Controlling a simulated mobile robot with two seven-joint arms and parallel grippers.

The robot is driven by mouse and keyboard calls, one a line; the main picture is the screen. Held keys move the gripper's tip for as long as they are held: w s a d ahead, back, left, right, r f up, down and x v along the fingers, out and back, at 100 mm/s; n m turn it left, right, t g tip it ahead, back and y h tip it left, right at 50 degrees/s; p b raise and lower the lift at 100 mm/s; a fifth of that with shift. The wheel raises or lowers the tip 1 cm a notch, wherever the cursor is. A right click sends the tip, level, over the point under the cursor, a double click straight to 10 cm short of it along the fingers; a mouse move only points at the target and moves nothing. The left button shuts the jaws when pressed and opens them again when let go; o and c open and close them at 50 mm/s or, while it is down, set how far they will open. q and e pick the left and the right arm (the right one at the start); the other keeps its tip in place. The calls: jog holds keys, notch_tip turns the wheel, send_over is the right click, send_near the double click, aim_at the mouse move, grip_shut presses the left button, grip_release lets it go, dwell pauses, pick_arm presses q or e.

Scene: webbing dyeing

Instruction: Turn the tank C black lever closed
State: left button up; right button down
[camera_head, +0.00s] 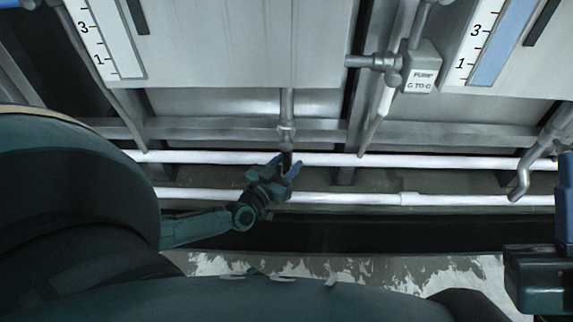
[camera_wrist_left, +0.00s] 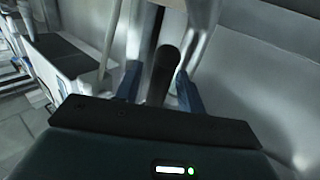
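The black lever (camera_head: 287,159) hangs below a grey valve pipe (camera_head: 287,125) under a grey tank (camera_head: 250,45) in the head view. No tank letter is readable there. My left gripper (camera_head: 282,168) is at the lever from below, with blue fingers on either side of it. In the left wrist view the lever (camera_wrist_left: 162,70) stands between the two fingers (camera_wrist_left: 158,88), with visible gaps beside it, so the gripper is open around it. Part of my right gripper (camera_head: 565,200) shows at the right edge, one blue finger visible; the rest is cut off.
White horizontal pipes (camera_head: 350,197) run behind and below the lever. Another outlet pipe (camera_head: 522,182) hangs at far right. Level scales (camera_head: 104,35) are on the tank fronts.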

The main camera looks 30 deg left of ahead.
pick_arm(q)
grip_shut()
dwell(0.6)
